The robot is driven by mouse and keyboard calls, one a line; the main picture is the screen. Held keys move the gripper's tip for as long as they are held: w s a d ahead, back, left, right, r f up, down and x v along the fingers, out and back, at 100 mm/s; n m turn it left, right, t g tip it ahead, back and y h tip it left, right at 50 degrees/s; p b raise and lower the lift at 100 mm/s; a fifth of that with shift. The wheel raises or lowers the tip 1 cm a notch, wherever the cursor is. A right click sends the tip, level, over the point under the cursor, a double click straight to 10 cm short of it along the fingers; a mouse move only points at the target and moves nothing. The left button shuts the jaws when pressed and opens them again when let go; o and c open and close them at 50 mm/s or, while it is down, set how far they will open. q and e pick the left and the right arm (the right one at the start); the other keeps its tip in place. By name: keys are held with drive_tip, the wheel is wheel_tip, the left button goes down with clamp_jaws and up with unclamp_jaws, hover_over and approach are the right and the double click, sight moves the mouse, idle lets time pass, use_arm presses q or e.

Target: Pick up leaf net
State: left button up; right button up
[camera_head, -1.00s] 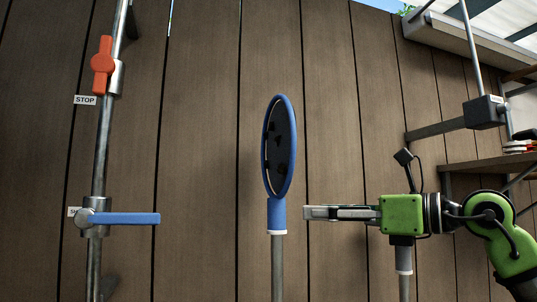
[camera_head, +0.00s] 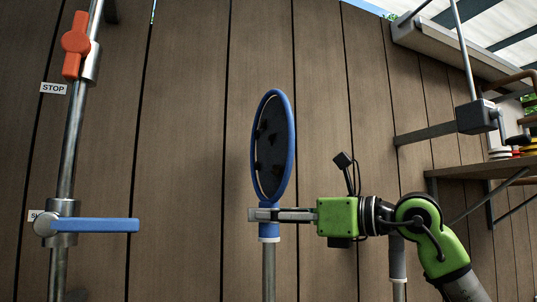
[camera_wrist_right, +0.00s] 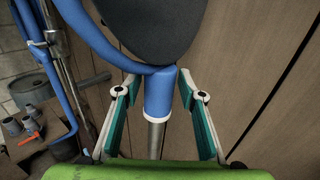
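The leaf net (camera_head: 272,150) stands upright in the head view, with a blue oval rim, dark mesh with dark bits on it, a blue neck and a grey pole (camera_head: 269,272). My right gripper (camera_head: 262,214) is level at the neck, coming from the right. In the right wrist view the blue neck (camera_wrist_right: 159,96) stands between the two teal-padded fingers (camera_wrist_right: 158,84). The fingers are open, with a gap visible on both sides of the neck. The pole's lower end is out of view. My left gripper is not in view.
A vertical metal pipe (camera_head: 72,140) at the left carries an orange valve handle (camera_head: 76,45) and a blue lever (camera_head: 108,225). A wooden plank wall (camera_head: 190,120) stands behind. A shelf (camera_head: 480,169) is at the right. The wrist view shows a bin (camera_wrist_right: 36,93) at the left.

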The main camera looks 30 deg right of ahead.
sight(271, 191)
drive_tip(key=shift+s+r, duration=0.1)
drive_tip(key=shift+s, duration=0.2)
drive_tip(key=c, duration=0.6)
clamp_jaws()
drive_tip(key=shift+w, duration=0.35)
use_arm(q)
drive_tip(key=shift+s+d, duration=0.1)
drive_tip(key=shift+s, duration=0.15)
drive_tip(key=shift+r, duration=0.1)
use_arm(e)
drive_tip(key=shift+r+p, duration=0.5)
drive_tip(key=shift+p, duration=0.1)
wheel_tip(271, 191, up, 3)
drive_tip(key=p, duration=0.2)
drive_tip(key=shift+f+p, duration=0.1)
drive_tip(key=shift+p, duration=0.2)
use_arm(q)
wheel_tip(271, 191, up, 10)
drive_tip(key=p, duration=0.6)
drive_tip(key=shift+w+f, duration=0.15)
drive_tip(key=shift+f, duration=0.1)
use_arm(e)
drive_tip(key=s+d+r, duration=0.7)
drive_tip(key=s+r, duration=0.2)
drive_tip(key=s, duration=0.3)
